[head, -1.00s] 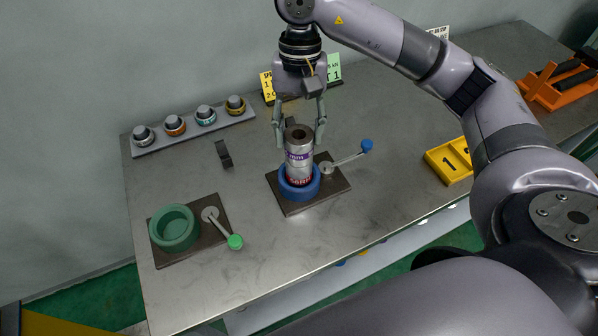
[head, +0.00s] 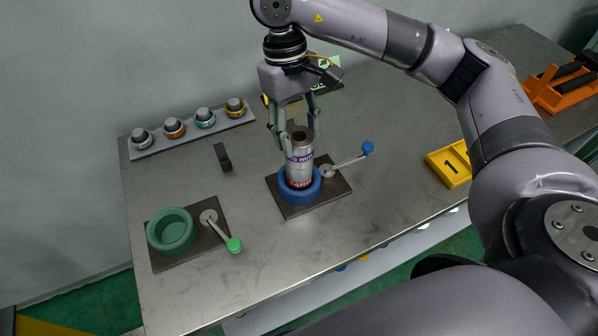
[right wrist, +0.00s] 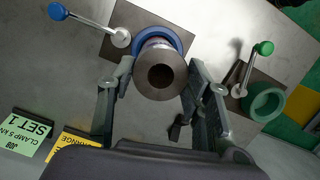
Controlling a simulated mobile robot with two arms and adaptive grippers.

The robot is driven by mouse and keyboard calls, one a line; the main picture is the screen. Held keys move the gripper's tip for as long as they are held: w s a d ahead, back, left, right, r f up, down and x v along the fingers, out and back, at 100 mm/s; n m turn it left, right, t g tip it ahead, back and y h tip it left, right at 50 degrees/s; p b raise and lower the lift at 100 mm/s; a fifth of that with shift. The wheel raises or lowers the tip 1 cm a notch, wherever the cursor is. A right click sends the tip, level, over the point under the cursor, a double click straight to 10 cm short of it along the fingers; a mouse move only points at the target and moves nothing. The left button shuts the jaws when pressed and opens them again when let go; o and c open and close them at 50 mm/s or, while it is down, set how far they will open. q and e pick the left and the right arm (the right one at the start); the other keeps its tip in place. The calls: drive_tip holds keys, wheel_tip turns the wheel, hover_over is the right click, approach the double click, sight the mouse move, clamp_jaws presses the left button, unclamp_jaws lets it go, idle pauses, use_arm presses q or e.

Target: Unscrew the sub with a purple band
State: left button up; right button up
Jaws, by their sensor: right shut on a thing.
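The steel sub with a purple band (head: 300,158) stands upright in the blue vise (head: 300,190), above a lower part with red lettering. Its hollow top faces up in the right wrist view (right wrist: 161,76). My right gripper (head: 298,135) comes down from above and is shut on the sub near its top, one finger on each side. In the right wrist view the fingers (right wrist: 160,82) flank the sub. The blue-knobbed handle (head: 367,149) points to the right of the vise. My left gripper is not in view.
A green vise (head: 172,232) with a green-knobbed handle (head: 233,244) stands at the left. A rack (head: 190,131) with several banded pieces lies at the back left. A small black block (head: 223,157) stands between them. A yellow tray (head: 448,165) marked 1 and an orange rack (head: 562,88) are at the right.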

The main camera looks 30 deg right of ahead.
idle(0.3)
drive_tip(key=n, duration=0.5)
drive_tip(key=shift+h, duration=0.4)
drive_tip(key=o, duration=1.1)
